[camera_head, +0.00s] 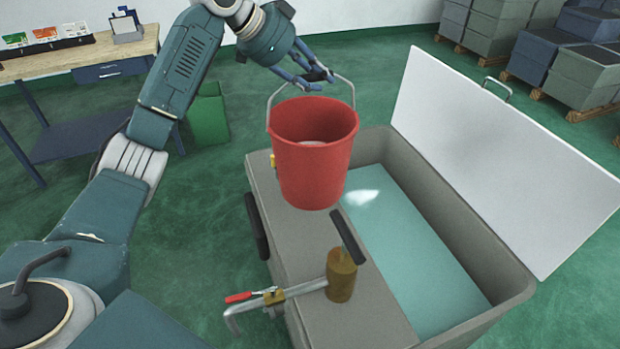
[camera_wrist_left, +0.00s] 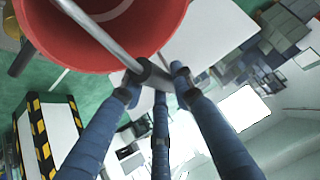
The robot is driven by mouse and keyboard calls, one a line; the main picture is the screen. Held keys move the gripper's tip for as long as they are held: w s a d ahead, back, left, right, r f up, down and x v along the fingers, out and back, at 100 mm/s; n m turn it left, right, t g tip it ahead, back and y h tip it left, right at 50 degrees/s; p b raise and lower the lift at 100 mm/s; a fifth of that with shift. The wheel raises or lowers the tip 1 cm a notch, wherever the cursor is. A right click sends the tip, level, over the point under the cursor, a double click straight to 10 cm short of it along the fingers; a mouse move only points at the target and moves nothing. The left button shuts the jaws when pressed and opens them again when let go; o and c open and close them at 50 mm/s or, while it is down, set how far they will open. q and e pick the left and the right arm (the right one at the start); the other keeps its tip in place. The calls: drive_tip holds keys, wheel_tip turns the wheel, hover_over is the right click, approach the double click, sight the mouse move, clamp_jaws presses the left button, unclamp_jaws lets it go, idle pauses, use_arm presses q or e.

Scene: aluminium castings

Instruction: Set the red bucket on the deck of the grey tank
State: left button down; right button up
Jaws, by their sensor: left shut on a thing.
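The red bucket (camera_head: 311,160) hangs upright by its wire handle from my left gripper (camera_head: 308,80), which is shut on the handle. In the left wrist view the bucket (camera_wrist_left: 120,45) fills the top, and the left gripper's fingers (camera_wrist_left: 155,80) close around the handle grip. The grey tank (camera_head: 445,228) stands below, with pale blue-green liquid inside. In the head view the bucket appears over the tank's flat deck (camera_head: 345,290) and partly hides it. I cannot tell whether the bucket's base touches the deck. My right gripper is not in view.
A brass valve (camera_head: 341,275) with a black handle and a pipe with a red lever (camera_head: 240,297) sit on the deck's near part. A white lid (camera_head: 490,150) stands open at the tank's right. A workbench (camera_head: 75,60) and a green bin (camera_head: 208,118) are at the left.

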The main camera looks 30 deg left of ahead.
use_arm(q)
wheel_tip(320, 180, down, 17)
drive_tip(key=p, duration=0.2)
drive_tip(key=shift+w, duration=0.1)
drive_tip(key=c, duration=1.4)
unclamp_jaws()
drive_tip(key=shift+f, duration=0.1)
drive_tip(key=b+v, duration=0.2)
drive_tip(key=v, duration=1)
